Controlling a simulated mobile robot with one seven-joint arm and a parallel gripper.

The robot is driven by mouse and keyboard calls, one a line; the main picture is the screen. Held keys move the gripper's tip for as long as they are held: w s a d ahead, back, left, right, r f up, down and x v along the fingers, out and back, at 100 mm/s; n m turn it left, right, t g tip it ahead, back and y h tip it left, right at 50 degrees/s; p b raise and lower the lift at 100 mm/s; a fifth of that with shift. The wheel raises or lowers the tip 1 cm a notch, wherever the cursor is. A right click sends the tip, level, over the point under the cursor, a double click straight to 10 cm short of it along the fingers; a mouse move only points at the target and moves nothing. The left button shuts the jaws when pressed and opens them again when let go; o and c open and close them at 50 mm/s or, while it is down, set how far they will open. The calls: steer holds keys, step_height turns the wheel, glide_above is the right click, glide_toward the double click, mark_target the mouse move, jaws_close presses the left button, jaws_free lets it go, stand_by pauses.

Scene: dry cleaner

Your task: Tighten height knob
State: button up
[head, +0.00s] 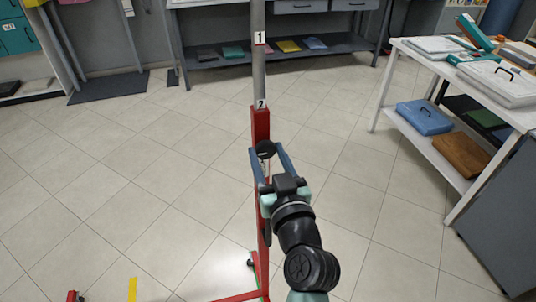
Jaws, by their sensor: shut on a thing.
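The height knob (265,149) is a round black knob on the upper part of a red upright post (261,122). A grey pole (258,78) rises from the post and carries number marks 1 and 2; the 2 is just above the red post's top. My gripper (266,152) reaches in from the lower right, with one blue finger on each side of the knob. It is shut on the knob. My wrist hides part of the post below.
A white table (409,61) with boxes and a lower shelf stands at the right. A grey workbench (213,68) with folded cloths is at the back. The red base (243,297) spreads at the bottom, near a yellow floor strip (132,289). The tiled floor at left is clear.

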jaws_close()
steer(key=m, duration=0.4)
steer(key=shift+m, duration=0.4)
steer(key=m+p, duration=0.1)
steer(key=m, duration=0.2)
steer(key=shift+r+m, duration=0.1)
steer(key=shift+m, duration=0.2)
steer(key=m+p, duration=0.2)
steer(key=m, duration=0.2)
steer(key=shift+a+m+p, duration=0.1)
steer(key=shift+m+p, duration=0.95)
steer(key=shift+m, duration=1.75)
